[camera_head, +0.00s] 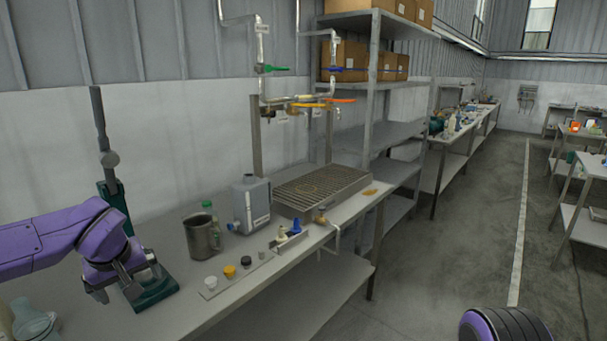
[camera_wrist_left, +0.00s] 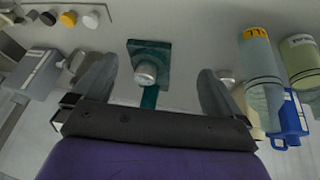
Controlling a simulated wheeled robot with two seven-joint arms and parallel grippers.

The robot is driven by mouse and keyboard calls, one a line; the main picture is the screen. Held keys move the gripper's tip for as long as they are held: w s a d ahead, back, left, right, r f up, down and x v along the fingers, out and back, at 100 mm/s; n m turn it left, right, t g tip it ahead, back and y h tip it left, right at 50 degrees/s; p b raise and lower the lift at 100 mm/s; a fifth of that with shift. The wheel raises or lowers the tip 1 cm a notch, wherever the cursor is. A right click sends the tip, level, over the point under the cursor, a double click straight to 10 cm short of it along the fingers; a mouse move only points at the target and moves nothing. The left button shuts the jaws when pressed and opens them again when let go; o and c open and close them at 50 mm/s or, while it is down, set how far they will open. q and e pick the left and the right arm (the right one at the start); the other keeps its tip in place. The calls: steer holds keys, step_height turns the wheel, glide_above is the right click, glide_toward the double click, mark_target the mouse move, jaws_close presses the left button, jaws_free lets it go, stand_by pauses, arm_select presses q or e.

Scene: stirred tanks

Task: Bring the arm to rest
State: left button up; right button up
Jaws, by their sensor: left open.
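My left arm comes in from the left in the head view, and its purple wrist hangs over the bench. My left gripper (camera_head: 127,284) is open and points down, with nothing seen between its fingers. It is beside a dark green stand (camera_head: 155,291) with a tall grey post, and partly covers its base. In the left wrist view the green stand (camera_wrist_left: 150,47) with a round metal part lies beyond and between the open fingers of the gripper (camera_wrist_left: 156,68). My right gripper is not in view.
The bench (camera_head: 235,300) also holds a metal jug (camera_head: 203,240), a grey canister (camera_head: 250,205), a grated tray (camera_head: 322,188) and a strip of caps (camera_head: 230,272). Bottles (camera_head: 35,322) stand at the lower left and show in the left wrist view (camera_wrist_left: 262,75).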

arm_select(q)
steer(key=s+d+f+n+t+y, duration=0.2)
steer(key=s+f+n, duration=0.15)
steer(key=f, duration=0.85)
steer(key=s+d+f+n+t+y, duration=0.15)
steer(key=s+f, duration=0.25)
steer(key=f, duration=0.8)
steer(key=s+f+m+g, duration=0.1)
steer(key=s+f+m, duration=0.1)
steer(key=s+f, duration=0.3)
steer(key=s+d+f+m+g+h, duration=0.1)
steer(key=s+f, duration=0.4)
steer(key=s, duration=0.6)
steer(key=s+f+m+g+h, duration=0.1)
steer(key=s+f+m+g, duration=0.1)
steer(key=s, duration=0.6)
step_height(320, 180, down, 3)
steer(key=shift+s+d+r+m+g+b, duration=0.1)
steer(key=shift+s+d+m+g+b, duration=0.05)
steer(key=shift+m+g+b, duration=0.3)
